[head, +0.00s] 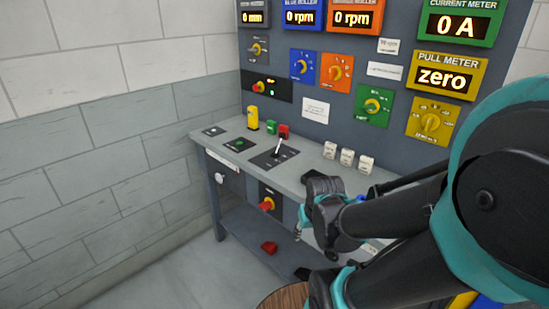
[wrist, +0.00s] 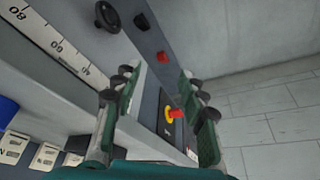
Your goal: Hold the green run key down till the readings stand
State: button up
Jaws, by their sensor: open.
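The bench top in the head view carries a small black plate with a green key (head: 239,144) near its left end. It looks like the green run key, though its label is too small to read. My gripper (head: 318,192) is in front of the bench's front edge, to the right of and apart from the key. The wrist view shows its two fingers (wrist: 158,85) spread with nothing between them. The current meter (head: 459,25) reads 0 A and the pull meter (head: 443,77) reads zero.
A black plate with a lever (head: 275,156) sits right of the key. A yellow block (head: 253,117) and green and red blocks stand behind. A red knob (head: 267,204) sticks out of the bench front; it also shows in the wrist view (wrist: 175,113). Floor at left is clear.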

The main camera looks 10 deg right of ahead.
grip_shut()
dwell(1.3)
